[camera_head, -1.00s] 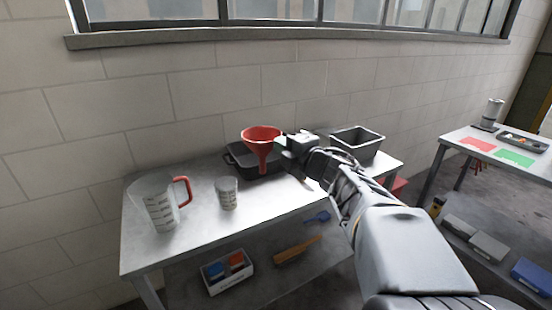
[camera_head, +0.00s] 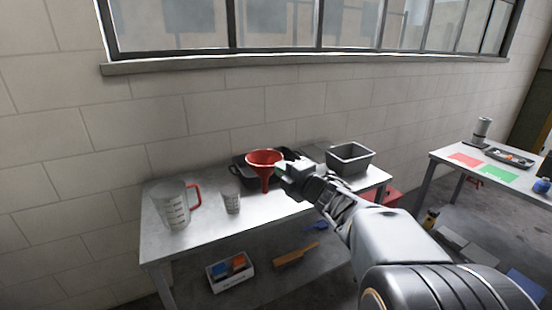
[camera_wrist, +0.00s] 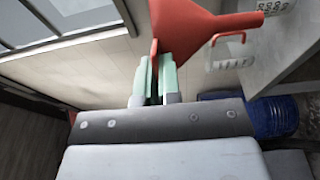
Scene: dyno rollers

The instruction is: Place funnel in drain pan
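The red funnel (camera_head: 264,160) is upright, wide mouth up and spout down, at the back of the metal table. My gripper (camera_head: 282,168) is at the funnel's right side. In the wrist view, the pale green fingers (camera_wrist: 155,78) are shut on the rim of the funnel (camera_wrist: 192,25). The black drain pan (camera_head: 240,173) lies behind the funnel on the table, partly hidden by the funnel and my gripper. The spout overlaps the pan's front edge in the picture. I cannot tell whether it touches anything.
A clear measuring jug with a red handle (camera_head: 176,208) and a smaller measuring cup (camera_head: 231,200) stand on the left. A grey bin (camera_head: 350,160) stands to the right. A box (camera_head: 231,272) and brush (camera_head: 296,254) lie on the lower shelf. The table front (camera_head: 215,232) is clear.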

